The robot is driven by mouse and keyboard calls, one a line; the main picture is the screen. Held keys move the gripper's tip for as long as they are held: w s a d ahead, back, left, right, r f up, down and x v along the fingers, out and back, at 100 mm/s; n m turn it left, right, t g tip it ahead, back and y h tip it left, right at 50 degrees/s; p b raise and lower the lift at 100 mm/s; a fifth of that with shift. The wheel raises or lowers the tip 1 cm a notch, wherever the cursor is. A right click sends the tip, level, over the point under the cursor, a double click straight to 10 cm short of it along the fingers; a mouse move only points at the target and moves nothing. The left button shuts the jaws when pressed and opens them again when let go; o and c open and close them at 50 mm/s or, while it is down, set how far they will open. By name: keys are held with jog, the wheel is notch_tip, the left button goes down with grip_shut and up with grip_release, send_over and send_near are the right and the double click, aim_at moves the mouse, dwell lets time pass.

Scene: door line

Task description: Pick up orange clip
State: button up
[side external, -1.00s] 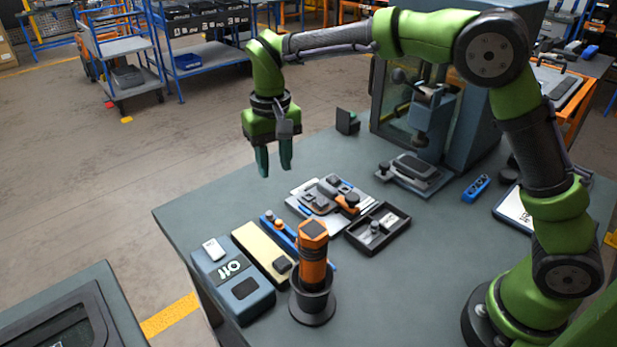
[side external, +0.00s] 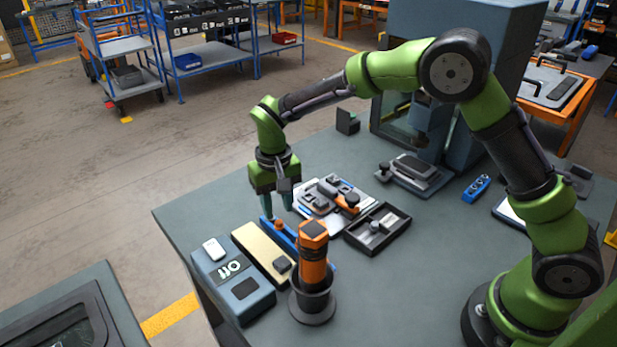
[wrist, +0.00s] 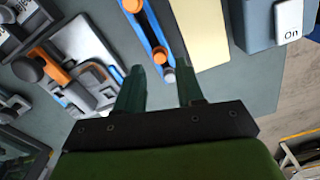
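A blue rail (side external: 289,237) lies on the table with small orange pieces on it. One orange piece (side external: 279,225) is near its far end; in the wrist view an orange piece (wrist: 158,56) sits just beyond the gap between my fingers. An orange part with a dark knob (side external: 345,202) is on the grey fixture, left of my fingers in the wrist view (wrist: 52,68). I cannot tell which orange piece is the clip. My gripper (side external: 278,207) is open and empty, pointing down at the rail's far end; contact is unclear.
A cream block (side external: 257,250) and blue-grey box (side external: 232,284) lie beside the rail. An upright orange-and-black tool (side external: 313,262) stands in front. A black tray (side external: 377,245) and grey fixture (side external: 318,211) are to the right. The table's left corner is clear.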

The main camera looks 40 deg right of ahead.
aim_at(279, 221)
notch_tip(279, 221, down, 4)
jog(key=shift+f, duration=0.15)
grip_shut()
